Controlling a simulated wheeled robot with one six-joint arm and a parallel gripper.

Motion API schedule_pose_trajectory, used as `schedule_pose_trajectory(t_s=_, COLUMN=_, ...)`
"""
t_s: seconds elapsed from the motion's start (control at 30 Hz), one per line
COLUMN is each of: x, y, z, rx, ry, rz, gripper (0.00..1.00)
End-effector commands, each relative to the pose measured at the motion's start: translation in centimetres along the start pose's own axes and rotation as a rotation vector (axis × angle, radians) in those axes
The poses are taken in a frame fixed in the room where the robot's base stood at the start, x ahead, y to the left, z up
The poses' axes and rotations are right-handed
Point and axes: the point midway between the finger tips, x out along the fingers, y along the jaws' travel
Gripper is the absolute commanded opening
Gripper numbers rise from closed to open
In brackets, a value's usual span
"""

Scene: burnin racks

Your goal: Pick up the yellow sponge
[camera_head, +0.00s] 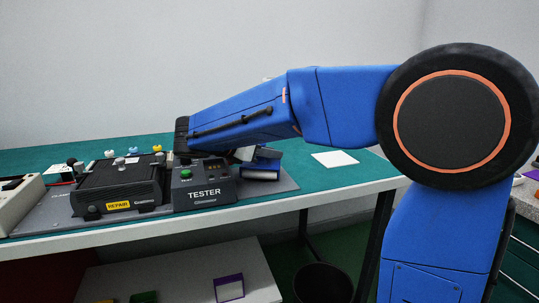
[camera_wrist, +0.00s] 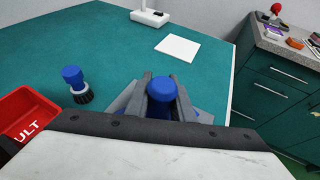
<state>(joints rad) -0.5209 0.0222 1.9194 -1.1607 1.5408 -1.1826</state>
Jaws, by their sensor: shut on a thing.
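I cannot make out a yellow sponge for sure in either view. A small yellow patch (camera_head: 104,301) on the low white shelf is cut off by the bottom edge of the head view, too little of it to identify. My gripper (camera_wrist: 161,98) is over the green bench top, its fingers shut on a blue round-topped thing (camera_wrist: 162,89). The lower part of that thing is hidden. A similar blue-handled brush (camera_wrist: 74,78) with a dark base stands on the bench to the left.
The tester (camera_head: 204,191) and a black repair unit (camera_head: 118,188) stand at the bench front. A red bin (camera_wrist: 25,112) is left in the wrist view. A white sheet (camera_wrist: 177,47) lies on the bench (camera_wrist: 60,40). Green drawers (camera_wrist: 270,85) stand right, past a gap.

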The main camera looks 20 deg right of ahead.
Motion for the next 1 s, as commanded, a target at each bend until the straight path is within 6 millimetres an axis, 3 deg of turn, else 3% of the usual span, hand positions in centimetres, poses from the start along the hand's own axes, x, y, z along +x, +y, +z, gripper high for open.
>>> schedule_pose_trajectory(t_s=0.9, x=0.8, y=-0.1, z=-2.1, rx=-0.006, ry=0.005, rz=-0.003, gripper=0.0)
schedule_pose_trajectory(t_s=0.93, x=0.8, y=-0.1, z=-2.1, rx=-0.007, ry=0.005, rz=-0.004, gripper=0.28)
schedule_pose_trajectory(t_s=1.0, x=0.9, y=0.0, z=-2.1, rx=-0.008, ry=0.005, rz=-0.004, gripper=0.41)
